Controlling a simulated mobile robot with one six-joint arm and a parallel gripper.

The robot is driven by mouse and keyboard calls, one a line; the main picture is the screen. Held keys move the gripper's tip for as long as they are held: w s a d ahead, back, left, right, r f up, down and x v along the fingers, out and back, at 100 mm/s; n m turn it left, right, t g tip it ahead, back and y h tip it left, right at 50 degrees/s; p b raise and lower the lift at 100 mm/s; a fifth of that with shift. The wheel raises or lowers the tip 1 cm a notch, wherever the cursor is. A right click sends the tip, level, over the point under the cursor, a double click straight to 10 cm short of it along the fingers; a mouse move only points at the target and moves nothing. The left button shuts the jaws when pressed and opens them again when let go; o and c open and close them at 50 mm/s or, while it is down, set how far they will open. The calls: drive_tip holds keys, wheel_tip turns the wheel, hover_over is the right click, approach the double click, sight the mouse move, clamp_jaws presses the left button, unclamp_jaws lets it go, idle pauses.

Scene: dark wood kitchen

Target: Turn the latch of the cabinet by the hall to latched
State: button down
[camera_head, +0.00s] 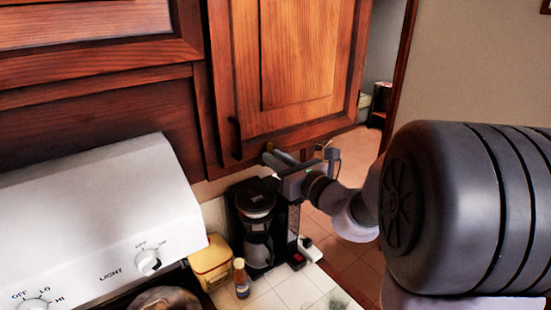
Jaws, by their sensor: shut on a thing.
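The cabinet by the hall (300,50) is a reddish wood wall cabinet, and its door looks closed. A dark upright handle (236,138) is at the door's lower left. My gripper (277,158) is at the cabinet's lower edge, right of the handle, with my arm reaching in from the right. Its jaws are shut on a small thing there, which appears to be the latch. The latch is mostly hidden by the fingers, so I cannot tell which way it is turned.
A black coffee maker (257,222) stands on the tiled counter just below my gripper. A yellow container (212,262) and a small bottle (241,278) stand left of it. A white range hood (105,220) fills the lower left. The hall floor (352,155) is open beyond the cabinet.

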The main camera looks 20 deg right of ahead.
drive_tip(key=c, duration=1.4)
unclamp_jaws()
drive_tip(key=s+d+b, duration=0.1)
drive_tip(key=s, duration=0.4)
drive_tip(key=s+d, duration=0.1)
drive_tip(key=s, duration=0.5)
drive_tip(key=s+d+b, duration=0.1)
drive_tip(key=s, duration=0.5)
drive_tip(key=shift+d+b, duration=0.15)
drive_tip(key=shift+b, duration=0.15)
